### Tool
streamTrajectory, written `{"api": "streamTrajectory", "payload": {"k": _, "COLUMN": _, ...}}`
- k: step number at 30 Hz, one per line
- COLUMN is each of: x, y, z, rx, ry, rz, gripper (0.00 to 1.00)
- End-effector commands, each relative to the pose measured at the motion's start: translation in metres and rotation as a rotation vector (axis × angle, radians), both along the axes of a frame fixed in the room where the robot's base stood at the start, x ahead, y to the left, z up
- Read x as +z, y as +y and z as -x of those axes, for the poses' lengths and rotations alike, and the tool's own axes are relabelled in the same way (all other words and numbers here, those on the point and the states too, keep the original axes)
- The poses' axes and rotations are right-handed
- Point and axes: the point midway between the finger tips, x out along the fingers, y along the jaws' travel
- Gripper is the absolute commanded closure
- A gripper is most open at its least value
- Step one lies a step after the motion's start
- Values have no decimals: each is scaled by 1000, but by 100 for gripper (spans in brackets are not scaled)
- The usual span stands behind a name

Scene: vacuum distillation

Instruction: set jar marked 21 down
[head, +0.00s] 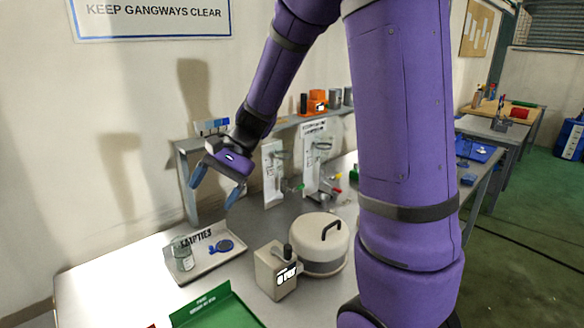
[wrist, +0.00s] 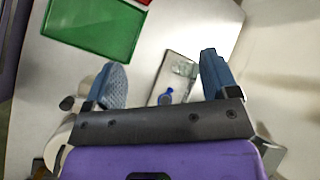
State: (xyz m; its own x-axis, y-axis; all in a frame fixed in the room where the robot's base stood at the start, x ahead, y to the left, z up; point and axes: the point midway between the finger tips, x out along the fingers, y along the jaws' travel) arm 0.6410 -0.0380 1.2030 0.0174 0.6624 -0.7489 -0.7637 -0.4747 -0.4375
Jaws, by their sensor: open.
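A clear glass jar (head: 183,256) stands upright at the left end of a pale tray (head: 208,265) labelled EMPTIES. No number can be read on the jar. In the wrist view the jar (wrist: 186,68) shows at the far end of the tray (wrist: 178,86), between the fingers but beyond them. My gripper (head: 213,188) is open and empty, above the tray and apart from the jar. Its two blue fingers also show in the wrist view (wrist: 161,70).
A blue round item (head: 222,246) lies on the tray beside the jar. A small beige box (head: 272,276) and a round white lidded vessel (head: 319,245) stand to the right. A green tray (head: 217,308) lies in front. A shelf with glassware stands behind.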

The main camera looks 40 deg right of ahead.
Motion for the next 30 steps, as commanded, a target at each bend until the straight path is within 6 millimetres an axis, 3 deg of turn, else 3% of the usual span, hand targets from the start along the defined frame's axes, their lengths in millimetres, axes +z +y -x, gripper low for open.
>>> {"api": "streamTrajectory", "payload": {"k": 3, "x": 21, "y": 4, "z": 24, "rx": 82, "ry": -74, "rz": 77, "gripper": 20}}
{"api": "streamTrajectory", "payload": {"k": 12, "x": 59, "y": 2, "z": 82, "rx": 274, "ry": -256, "rz": 282, "gripper": 20}}
{"api": "streamTrajectory", "payload": {"k": 30, "x": 105, "y": -20, "z": 186, "rx": 593, "ry": -618, "rz": 732, "gripper": 20}}
